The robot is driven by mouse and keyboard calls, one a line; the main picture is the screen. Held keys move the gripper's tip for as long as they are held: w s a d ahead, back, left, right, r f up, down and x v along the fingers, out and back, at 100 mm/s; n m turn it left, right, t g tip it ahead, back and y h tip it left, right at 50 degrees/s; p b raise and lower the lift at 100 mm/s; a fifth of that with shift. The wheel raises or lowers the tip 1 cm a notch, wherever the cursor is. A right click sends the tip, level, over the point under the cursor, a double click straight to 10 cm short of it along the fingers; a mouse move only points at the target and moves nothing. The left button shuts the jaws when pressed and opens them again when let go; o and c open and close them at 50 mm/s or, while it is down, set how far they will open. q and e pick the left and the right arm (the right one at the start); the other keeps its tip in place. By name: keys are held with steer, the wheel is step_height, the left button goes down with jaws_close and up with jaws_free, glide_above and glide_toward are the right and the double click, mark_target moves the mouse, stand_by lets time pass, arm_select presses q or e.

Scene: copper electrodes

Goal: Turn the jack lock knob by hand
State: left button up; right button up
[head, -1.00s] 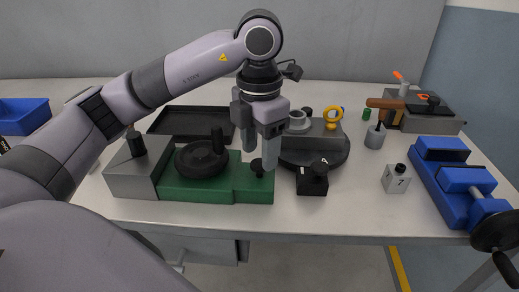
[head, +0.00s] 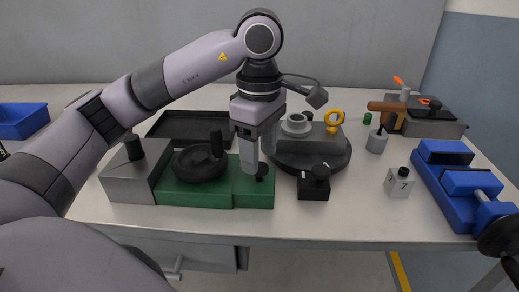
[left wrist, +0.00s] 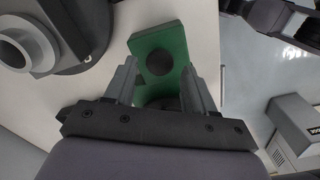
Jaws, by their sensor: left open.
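The small black knob (head: 262,171) sits on the right end of the green jack base (head: 205,192), in front of its larger black handwheel (head: 200,163). My left gripper (head: 256,163) points down over this end of the base, its fingertips close to the knob. In the left wrist view the round dark knob (left wrist: 158,62) stands on the green base (left wrist: 170,41). The open fingers (left wrist: 160,85) show to its left and right, apart from each other, with nothing held. I cannot tell whether a fingertip touches the knob. My right gripper is not in view.
A black block with a knob (head: 314,184) and a dark round turntable (head: 335,157) stand just right of my left gripper. A black tray (head: 180,126) lies behind the jack. A numbered grey block (head: 398,183) and a blue vise (head: 441,185) are farther right.

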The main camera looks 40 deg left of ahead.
arm_select(q)
steer(key=m, duration=0.2)
steer(key=shift+m, duration=0.3)
steer(key=shift+f+b, duration=0.9)
steer(key=shift+f, duration=0.15)
